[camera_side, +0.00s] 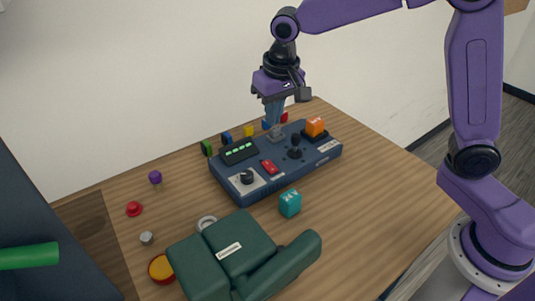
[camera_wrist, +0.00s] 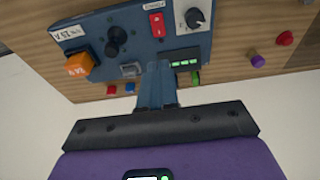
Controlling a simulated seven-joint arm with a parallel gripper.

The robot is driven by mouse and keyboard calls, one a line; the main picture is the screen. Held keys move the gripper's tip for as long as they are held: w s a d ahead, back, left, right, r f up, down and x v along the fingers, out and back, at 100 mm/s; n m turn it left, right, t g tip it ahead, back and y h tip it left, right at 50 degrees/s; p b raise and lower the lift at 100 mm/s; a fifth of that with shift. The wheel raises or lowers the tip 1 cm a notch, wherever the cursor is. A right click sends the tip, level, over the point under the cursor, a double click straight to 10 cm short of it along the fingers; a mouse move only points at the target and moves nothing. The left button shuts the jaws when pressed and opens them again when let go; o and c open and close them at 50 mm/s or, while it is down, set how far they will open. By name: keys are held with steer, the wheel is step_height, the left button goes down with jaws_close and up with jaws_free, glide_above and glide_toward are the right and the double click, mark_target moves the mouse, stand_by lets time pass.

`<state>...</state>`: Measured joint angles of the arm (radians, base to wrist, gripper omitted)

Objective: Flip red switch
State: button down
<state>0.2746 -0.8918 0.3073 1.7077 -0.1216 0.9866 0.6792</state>
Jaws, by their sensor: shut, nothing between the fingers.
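The red switch (camera_side: 269,166) is a small red rocker on the dark blue control panel (camera_side: 222,176), between the green-lit display and the black joystick. In the wrist view the red switch (camera_wrist: 156,25) shows near the top, beyond the fingertips and apart from them. My gripper (camera_side: 271,124) is shut and empty, pointing down over the panel's back edge beside a grey metal piece. In the wrist view my gripper (camera_wrist: 158,66) has its fingers together between that grey piece and the display. I cannot tell if the fingertips touch the panel.
The panel also carries a black knob (camera_side: 247,176), a joystick (camera_side: 295,141), an orange block-like button (camera_side: 314,127) and a display (camera_side: 239,152). Small coloured blocks stand behind it. A teal cube (camera_side: 290,203) and a green toy armchair (camera_side: 235,255) are in front. The table's right side is clear.

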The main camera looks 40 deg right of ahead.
mark_target(266, 162)
steer(key=f, duration=0.4)
steer(key=w+f, duration=0.1)
steer(key=f, duration=0.4)
steer(key=w+f, duration=0.1)
steer(key=f, duration=0.3)
steer(key=shift+w+f, duration=0.15)
steer(key=shift+f, duration=0.05)
